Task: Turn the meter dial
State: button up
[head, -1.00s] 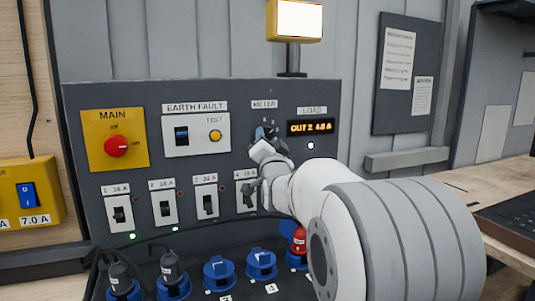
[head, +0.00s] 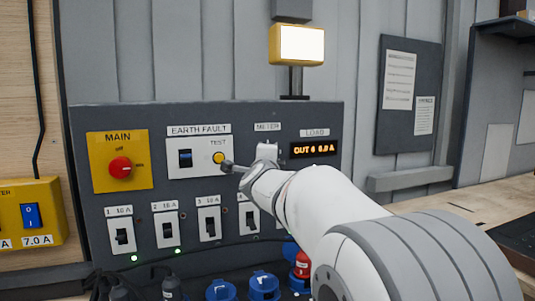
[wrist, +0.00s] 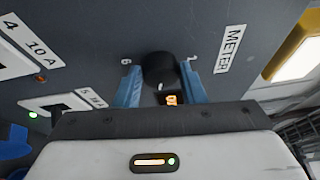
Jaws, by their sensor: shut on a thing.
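The meter dial (wrist: 158,68) is a dark round knob on the grey panel, seen in the wrist view with a small pale mark on its lower edge. My gripper (wrist: 160,88) has its blue fingers on both sides of the dial and is shut on it. A 6 is printed beside the left finger. The METER label (wrist: 229,49) is to the right. In the head view my gripper (head: 264,154) is at the panel below the meter label and hides the dial. The load display (head: 315,149) reads OUT 6, with an amp figure that looks like 0.0.
The yellow test button (head: 219,158) on the earth fault plate is close to my gripper's left side. The red main switch (head: 120,168) is further left. Several breakers (head: 166,229) and blue sockets (head: 264,286) are below. A lit yellow lamp (head: 297,44) stands above.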

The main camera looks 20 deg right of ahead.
jog(key=m+g+y+p, duration=0.1)
jog(key=m+p, duration=0.2)
jog(key=m+g+y+p, duration=0.1)
jog(key=m+p, duration=0.1)
jog(key=p, duration=0.2)
jog(key=r+m+g+y+p, duration=0.1)
jog(key=m+p, duration=0.2)
jog(key=shift+d+r+m, duration=0.1)
jog(key=shift+d+m, duration=0.15)
jog(key=shift+m, duration=0.05)
jog(key=shift+p, duration=0.3)
jog(key=o, duration=1)
